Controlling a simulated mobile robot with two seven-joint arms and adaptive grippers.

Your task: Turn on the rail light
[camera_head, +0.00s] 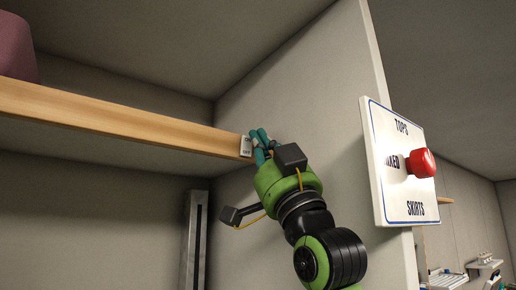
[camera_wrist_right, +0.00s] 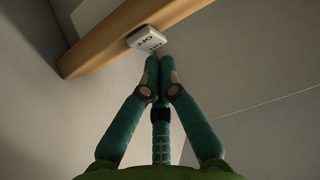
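A small white switch (camera_head: 246,146) with dark lettering sits on the front face of the wooden rail (camera_head: 120,119), at its right end near the side wall. The switch also shows in the right wrist view (camera_wrist_right: 147,38), just beyond my fingertips. My right gripper (camera_head: 258,140) has its teal fingers together beside the switch, on its right. In the right wrist view the fingertips (camera_wrist_right: 159,62) meet with nothing visible between them, just below the switch. I cannot tell whether they touch it. No lit light shows. My left gripper is in neither view.
A side wall panel (camera_head: 300,95) stands right of the rail, close to my right gripper. A white sign (camera_head: 387,190) with a red knob (camera_head: 421,163) sticks out from the panel's front edge. A pink object (camera_head: 14,48) rests on the shelf at far left.

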